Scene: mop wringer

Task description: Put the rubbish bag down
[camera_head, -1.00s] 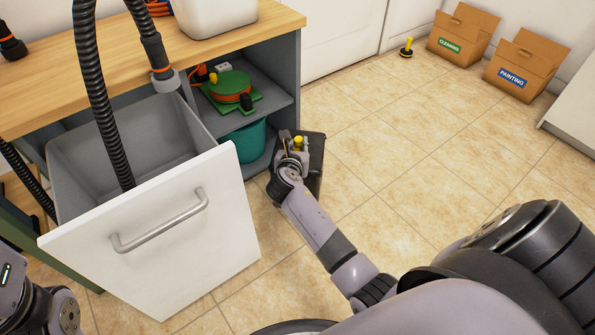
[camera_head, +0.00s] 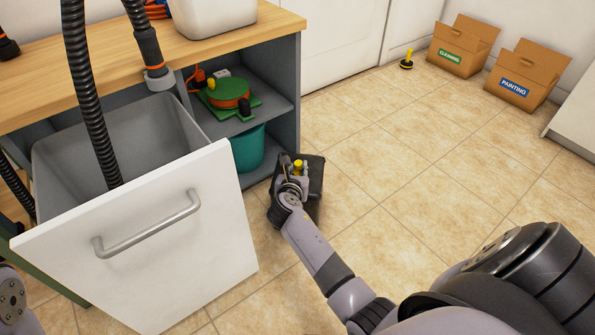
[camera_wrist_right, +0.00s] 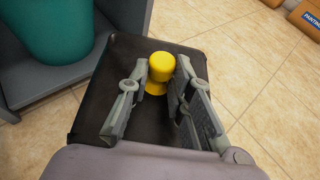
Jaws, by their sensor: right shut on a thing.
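The rubbish bag is a dark, boxy thing (camera_head: 314,178) with a yellow knob (camera_head: 298,166) on top. It is by the open cabinet's right end, low over or on the floor; I cannot tell whether it touches. In the right wrist view its dark top (camera_wrist_right: 105,95) fills the middle, with the yellow knob (camera_wrist_right: 160,70) standing up from it. My right gripper (camera_head: 294,178) reaches down from above, shut on the yellow knob. In the wrist view the two fingers (camera_wrist_right: 157,95) stand on either side of the knob.
A pulled-out white drawer (camera_head: 190,255) stands left of the bag. The cabinet shelf holds a green and orange reel (camera_head: 228,94), with a teal bucket (camera_head: 248,148) below. Tiled floor (camera_head: 400,170) is clear to the right. Cardboard boxes (camera_head: 462,50) stand at the back.

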